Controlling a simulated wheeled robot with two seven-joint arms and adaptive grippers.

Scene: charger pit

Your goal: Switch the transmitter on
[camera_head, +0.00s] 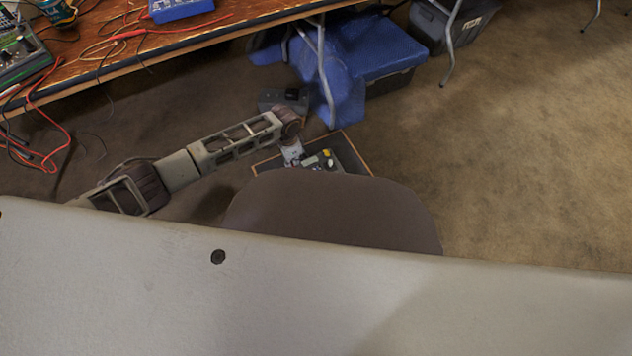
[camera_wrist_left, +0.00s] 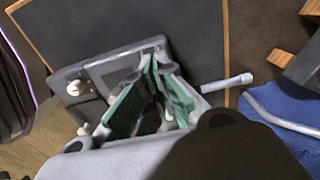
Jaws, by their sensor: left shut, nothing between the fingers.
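The transmitter appears to be the grey device (camera_wrist_left: 68,77) in the left wrist view, with a pale round knob (camera_wrist_left: 75,88) and a dark panel. A pale rod (camera_wrist_left: 228,83) sticks out on its right side. In the head view the device (camera_head: 313,161) is small, with a yellow part (camera_head: 327,153), inside a wood-edged box. My left gripper (camera_head: 294,154) reaches down over it, shut and empty. Its green-padded fingers (camera_wrist_left: 150,108) cover part of the device in the wrist view. Whether they touch it, I cannot tell. My right gripper is out of view.
The wood-edged box (camera_head: 357,153) stands on the brown carpet (camera_head: 540,150). A blue cloth (camera_head: 380,50) over a dark bin and metal table legs (camera_head: 325,75) are close behind. A wooden bench (camera_head: 110,45) with cables is at upper left. Carpet at right is free.

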